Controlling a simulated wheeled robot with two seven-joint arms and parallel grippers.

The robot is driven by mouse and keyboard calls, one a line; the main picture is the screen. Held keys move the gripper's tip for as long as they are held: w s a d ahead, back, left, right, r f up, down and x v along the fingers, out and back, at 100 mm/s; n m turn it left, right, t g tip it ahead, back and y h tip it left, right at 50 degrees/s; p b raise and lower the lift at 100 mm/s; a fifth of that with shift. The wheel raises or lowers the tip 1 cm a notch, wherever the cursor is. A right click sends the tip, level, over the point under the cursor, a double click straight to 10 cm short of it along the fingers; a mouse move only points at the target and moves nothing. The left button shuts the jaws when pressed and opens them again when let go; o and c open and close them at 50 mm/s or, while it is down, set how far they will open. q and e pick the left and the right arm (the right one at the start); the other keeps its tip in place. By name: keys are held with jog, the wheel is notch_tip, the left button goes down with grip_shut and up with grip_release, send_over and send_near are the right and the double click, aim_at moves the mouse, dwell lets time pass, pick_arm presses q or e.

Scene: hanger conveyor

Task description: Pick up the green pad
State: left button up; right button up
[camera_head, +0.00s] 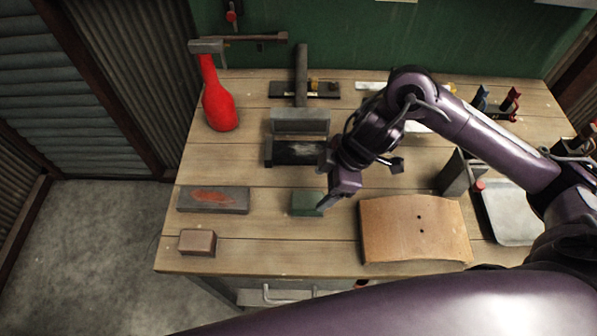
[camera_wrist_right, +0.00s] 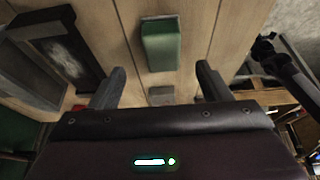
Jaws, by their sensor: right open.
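The green pad (camera_head: 307,203) is a small block lying on the wooden workbench, near the middle of its front half. My right gripper (camera_head: 335,196) is just to the right of the pad and above the bench, and its arm comes in from the right. In the right wrist view the green pad (camera_wrist_right: 161,45) lies beyond the open fingertips (camera_wrist_right: 160,76), roughly centred between them. The fingers do not touch it, and nothing is held. My left gripper is not in view.
A grey block with a red patch (camera_head: 213,199) and a brown block (camera_head: 197,242) lie left of the pad. A black tray (camera_head: 294,153) lies behind it. A curved wooden board (camera_head: 415,229) lies to the right. A red-handled tool (camera_head: 219,105) stands at the back left.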

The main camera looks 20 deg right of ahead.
aim_at(308, 200)
jog(key=shift+x, duration=0.95)
jog(key=shift+s+a+f, duration=0.1)
jog(key=shift+a+f, duration=0.15)
jog(key=shift+a, duration=0.05)
jog(key=p+x, duration=0.1)
jog(key=x, duration=0.3)
jog(key=shift+a+f, duration=0.25)
jog(key=shift+f, duration=0.25)
jog(key=c, duration=1.1)
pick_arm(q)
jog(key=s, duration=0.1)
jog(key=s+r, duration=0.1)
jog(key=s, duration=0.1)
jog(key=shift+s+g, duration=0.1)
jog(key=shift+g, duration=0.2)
pick_arm(e)
jog(key=shift+r, duration=0.15)
